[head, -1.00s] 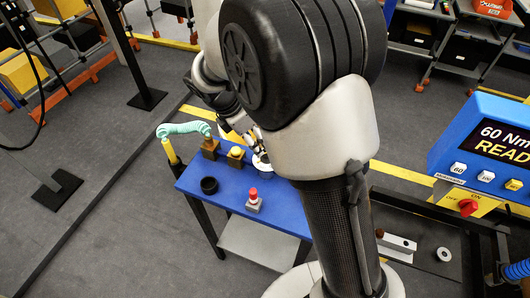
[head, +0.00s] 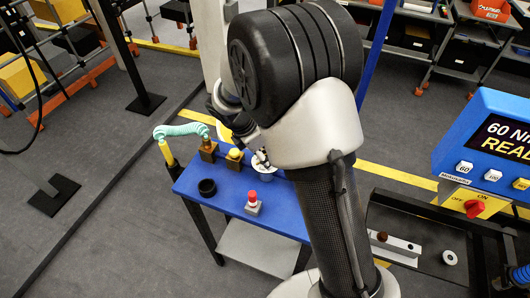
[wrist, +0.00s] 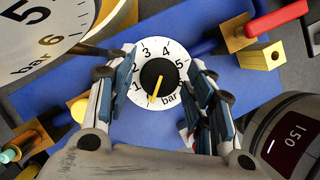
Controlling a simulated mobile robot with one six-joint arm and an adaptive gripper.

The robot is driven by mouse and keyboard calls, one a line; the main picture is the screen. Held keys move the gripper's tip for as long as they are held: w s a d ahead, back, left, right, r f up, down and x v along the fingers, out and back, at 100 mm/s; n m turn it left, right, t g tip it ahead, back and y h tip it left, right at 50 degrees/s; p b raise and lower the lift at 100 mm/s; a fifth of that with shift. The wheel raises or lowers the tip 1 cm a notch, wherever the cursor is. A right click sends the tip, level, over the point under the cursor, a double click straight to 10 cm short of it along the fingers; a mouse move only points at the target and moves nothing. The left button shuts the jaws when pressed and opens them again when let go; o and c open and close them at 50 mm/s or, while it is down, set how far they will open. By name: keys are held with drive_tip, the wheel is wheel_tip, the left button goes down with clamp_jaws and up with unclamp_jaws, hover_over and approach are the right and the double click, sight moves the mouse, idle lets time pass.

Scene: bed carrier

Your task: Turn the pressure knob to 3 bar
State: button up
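The pressure knob (wrist: 158,76) is black with a yellow pointer and sits in a white round dial (wrist: 144,98) marked 1 to 5 and "bar". The pointer points down and slightly left, past the 1, towards the low end of the scale. My gripper (wrist: 160,72) is open, with one blue-padded finger on each side of the knob. Gaps show between the fingers and the knob; I cannot tell its height over it. In the head view the dial (head: 262,170) is partly hidden by my gripper at the back of the blue table (head: 225,195).
A pressure gauge (wrist: 50,30), a red-handled valve (wrist: 275,20) and a round unit reading 150 (wrist: 293,137) surround the knob. A "60 Nm READY" panel (head: 490,135) is at right.

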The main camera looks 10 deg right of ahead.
drive_tip(key=c, duration=0.8)
drive_tip(key=shift+c, duration=0.2)
drive_tip(key=m+p, duration=0.1)
drive_tip(key=m, duration=0.1)
drive_tip(key=m+g+p, duration=0.1)
drive_tip(key=p, duration=0.1)
drive_tip(key=shift+w+r+m+g, duration=0.1)
drive_tip(key=shift+r+m+g, duration=0.05)
drive_tip(key=shift+m+g, duration=0.2)
drive_tip(key=m+g+p, duration=0.1)
drive_tip(key=m, duration=0.1)
drive_tip(key=m+g+p, duration=0.1)
drive_tip(key=m+p, duration=0.1)
drive_tip(key=m, duration=0.1)
drive_tip(key=shift+w+m, duration=0.1)
drive_tip(key=shift+m, duration=0.15)
drive_tip(key=o, duration=1.1)
drive_tip(key=shift+c, duration=0.2)
